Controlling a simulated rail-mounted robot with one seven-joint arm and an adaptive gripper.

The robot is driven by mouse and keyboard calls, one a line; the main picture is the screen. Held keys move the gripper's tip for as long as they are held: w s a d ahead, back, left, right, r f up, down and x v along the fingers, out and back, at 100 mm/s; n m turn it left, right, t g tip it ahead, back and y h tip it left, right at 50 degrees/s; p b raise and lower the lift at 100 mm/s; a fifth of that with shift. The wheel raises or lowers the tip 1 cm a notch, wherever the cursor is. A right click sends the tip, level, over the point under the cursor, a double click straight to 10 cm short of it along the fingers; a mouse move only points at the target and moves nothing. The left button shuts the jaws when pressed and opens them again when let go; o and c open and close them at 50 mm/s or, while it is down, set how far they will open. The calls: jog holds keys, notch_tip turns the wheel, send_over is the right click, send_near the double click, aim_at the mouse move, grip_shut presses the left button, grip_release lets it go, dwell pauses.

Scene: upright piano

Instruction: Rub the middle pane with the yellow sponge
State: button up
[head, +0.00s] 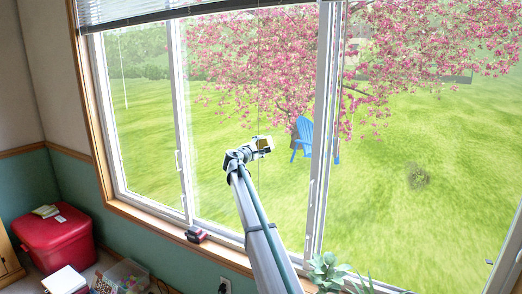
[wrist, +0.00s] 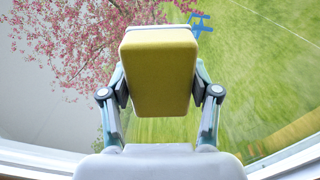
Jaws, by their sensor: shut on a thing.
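The middle pane (head: 222,190) is the tall glass between two white uprights in the head view, with lawn, a pink blossoming tree and a blue chair seen through it. My gripper (head: 262,145) is in front of this pane, at about mid height. In the wrist view my gripper (wrist: 159,92) is shut on the yellow sponge (wrist: 157,78), one finger on each side. The sponge is a block with a pale layer at its far end. In the head view the sponge (head: 264,143) shows only as a small patch. I cannot tell whether it touches the glass.
A small red and dark object (head: 196,234) sits on the wooden sill. A green plant (head: 327,271) stands at the lower right. A red box (head: 55,243) and a clear bin (head: 126,274) are at lower left. Blinds (head: 130,12) hang across the top.

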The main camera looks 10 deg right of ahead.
aim_at(265, 167)
jog(key=shift+r, duration=0.4)
jog(key=shift+f, duration=0.1)
jog(key=shift+s+f+b, duration=0.1)
jog(key=shift+f+b, duration=1.45)
jog(key=shift+f, duration=0.5)
jog(key=shift+f+b, duration=2.6)
jog(key=shift+f, duration=1.4)
jog(key=shift+v, duration=2.9)
